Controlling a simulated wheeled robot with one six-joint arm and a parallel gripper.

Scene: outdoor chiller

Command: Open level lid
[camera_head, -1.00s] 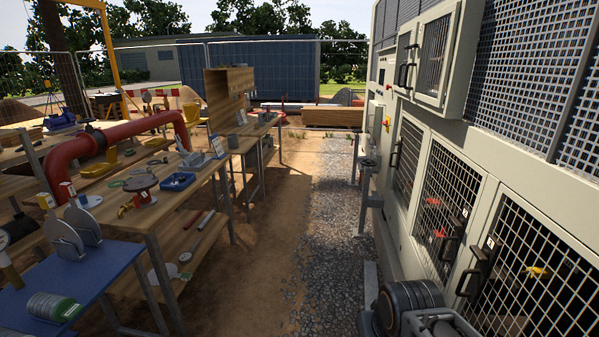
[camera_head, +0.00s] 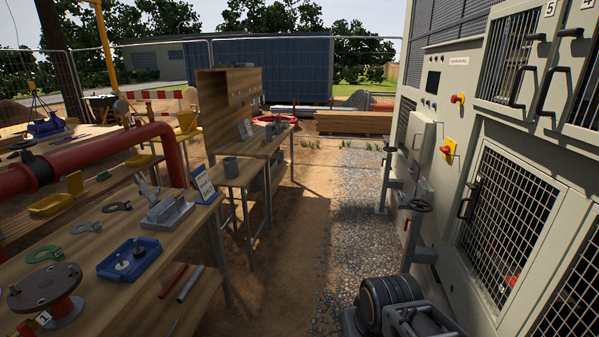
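I cannot make out which part is the level lid; nothing readable in view is marked that way. The chiller (camera_head: 466,130) runs along the right side, with mesh doors and handles. A lower mesh door (camera_head: 507,222) is shut. A small grey box (camera_head: 416,148) stands out from the chiller's wall, left of a yellow and red switch (camera_head: 447,149); its front looks closed. At the bottom centre-right is a dark rounded part of my own arm. My gripper's fingers do not show.
A long workbench (camera_head: 120,255) with tools, a blue tray (camera_head: 130,258) and a red flange (camera_head: 47,292) lines the left. A valve handwheel on a pipe (camera_head: 417,206) stands beside the chiller. The dirt and gravel path (camera_head: 330,230) between them is free.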

